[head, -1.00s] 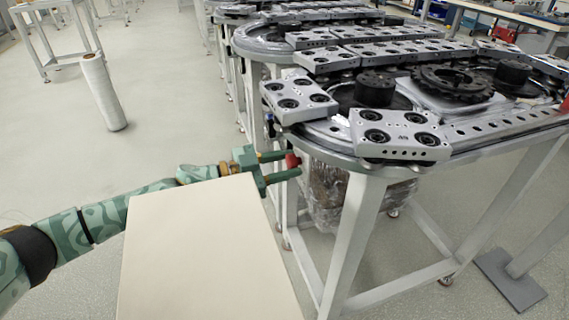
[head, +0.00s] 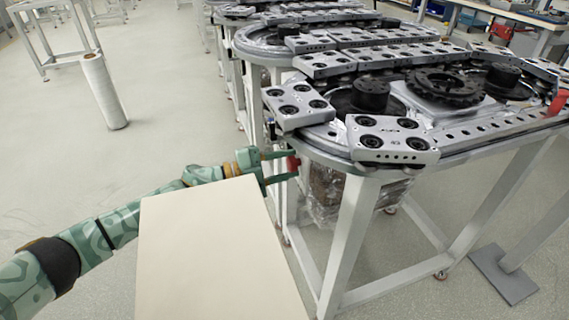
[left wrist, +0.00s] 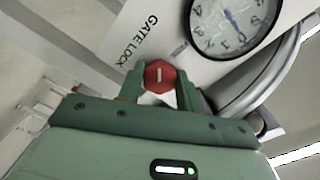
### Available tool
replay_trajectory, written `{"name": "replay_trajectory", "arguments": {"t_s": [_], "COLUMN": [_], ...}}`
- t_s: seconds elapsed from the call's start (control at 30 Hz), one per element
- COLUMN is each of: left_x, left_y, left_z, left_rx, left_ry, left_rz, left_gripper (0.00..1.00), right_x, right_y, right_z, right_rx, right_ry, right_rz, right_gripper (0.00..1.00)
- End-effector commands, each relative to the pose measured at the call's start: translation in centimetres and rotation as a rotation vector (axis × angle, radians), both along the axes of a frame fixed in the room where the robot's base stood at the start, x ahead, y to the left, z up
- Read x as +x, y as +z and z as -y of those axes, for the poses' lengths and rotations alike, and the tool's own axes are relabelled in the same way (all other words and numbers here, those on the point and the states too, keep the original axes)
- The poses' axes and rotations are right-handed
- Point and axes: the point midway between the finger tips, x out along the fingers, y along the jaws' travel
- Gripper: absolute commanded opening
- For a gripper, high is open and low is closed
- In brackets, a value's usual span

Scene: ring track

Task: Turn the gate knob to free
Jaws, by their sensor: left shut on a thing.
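The gate knob is a small red knob (head: 293,163) at the near left end of the ring track table. In the left wrist view it is a red, many-sided knob (left wrist: 159,76) with a short white line on its face. It sits on a white plate (left wrist: 165,35) lettered GATE LOCK. My left gripper (head: 284,167) reaches it from the left and is shut on it. In the left wrist view one finger stands on each side of the knob. The lettering for the knob's positions cannot be read. My right gripper is not in view.
A round dial (left wrist: 228,22) sits beside the knob on the plate. The ring track (head: 340,150) carries several grey carriers (head: 392,138). A cream panel (head: 215,250) fills the near foreground below my left arm. A white roll (head: 103,92) stands on open floor at left.

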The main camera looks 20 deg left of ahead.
Motion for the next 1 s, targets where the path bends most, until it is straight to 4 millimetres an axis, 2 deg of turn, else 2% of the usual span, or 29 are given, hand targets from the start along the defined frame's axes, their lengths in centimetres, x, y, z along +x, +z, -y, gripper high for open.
{"name": "replay_trajectory", "arguments": {"t_s": [0.27,0.6,0.8,1.0], "left_x": [0.0,-0.1,-0.1,-0.1], "left_y": [-0.1,-0.2,-0.2,-0.2], "left_z": [0.0,0.0,0.0,0.0], "left_rx": [0.144,0.303,0.365,0.401], "left_ry": [0.0,-0.002,-0.003,-0.004], "left_rz": [0.213,0.446,0.539,0.59], "left_gripper": [0.13,0.13,0.13,0.13], "right_x": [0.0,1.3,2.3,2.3], "right_y": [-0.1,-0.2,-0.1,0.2], "right_z": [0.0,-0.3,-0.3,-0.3], "right_rx": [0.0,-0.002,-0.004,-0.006], "right_ry": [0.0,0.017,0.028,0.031], "right_rz": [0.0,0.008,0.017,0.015], "right_gripper": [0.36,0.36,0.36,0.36]}}
